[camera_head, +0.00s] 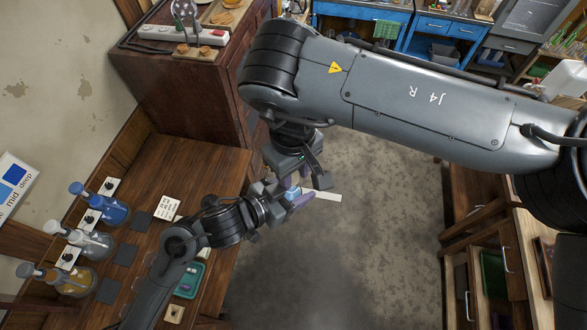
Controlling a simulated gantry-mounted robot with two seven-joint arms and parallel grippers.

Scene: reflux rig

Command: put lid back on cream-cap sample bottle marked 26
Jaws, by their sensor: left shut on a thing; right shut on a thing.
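My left gripper (289,200) and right gripper (303,182) meet near the middle of the view, over the floor just beyond the wooden bench edge. My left gripper is shut on a small pale-blue bottle (291,192), mostly covered by the fingers. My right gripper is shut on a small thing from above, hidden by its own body. I cannot make out a cream lid or the number 26, nor whether lid and bottle touch. A white strip (326,195) shows just right of the grippers.
Flasks of blue (97,200), clear (84,239) and amber (64,281) liquid stand along the left wall. A written card (167,208) and a green tray (201,268) lie on the wooden bench (190,160). Open drawers (490,290) stick out at right. The floor between is clear.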

